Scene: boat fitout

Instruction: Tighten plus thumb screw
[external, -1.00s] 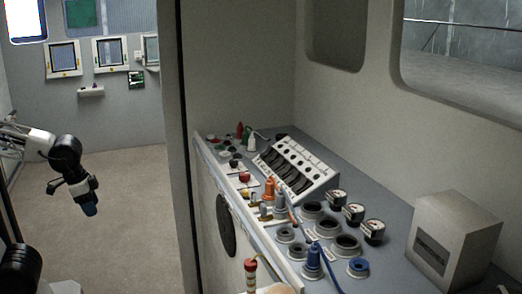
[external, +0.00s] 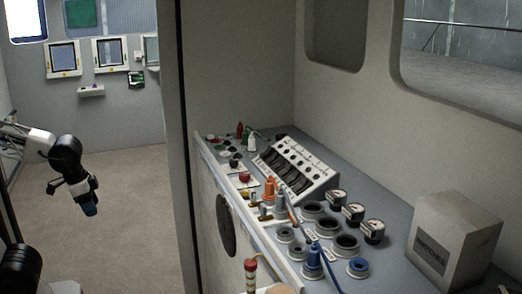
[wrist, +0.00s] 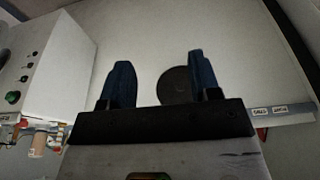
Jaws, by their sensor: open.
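My gripper (external: 88,205) hangs in open space at the left in the external view, well apart from the console. In the wrist view its two blue fingers (wrist: 158,78) stand wide apart with nothing between them. I cannot pick out the plus thumb screw for certain in either view. A white box with knobs and a green button (wrist: 13,97) is at the left of the wrist view. Below it are small red parts and a tan cylinder (wrist: 38,146), too small to identify.
The console at the right carries a white switch panel (external: 297,171), a red knob (external: 245,177), orange plugs (external: 269,188), a blue plug (external: 314,262), gauges (external: 373,231) and a grey box (external: 455,240). A dark wall edge (external: 180,150) stands between my gripper and the console. The floor is clear.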

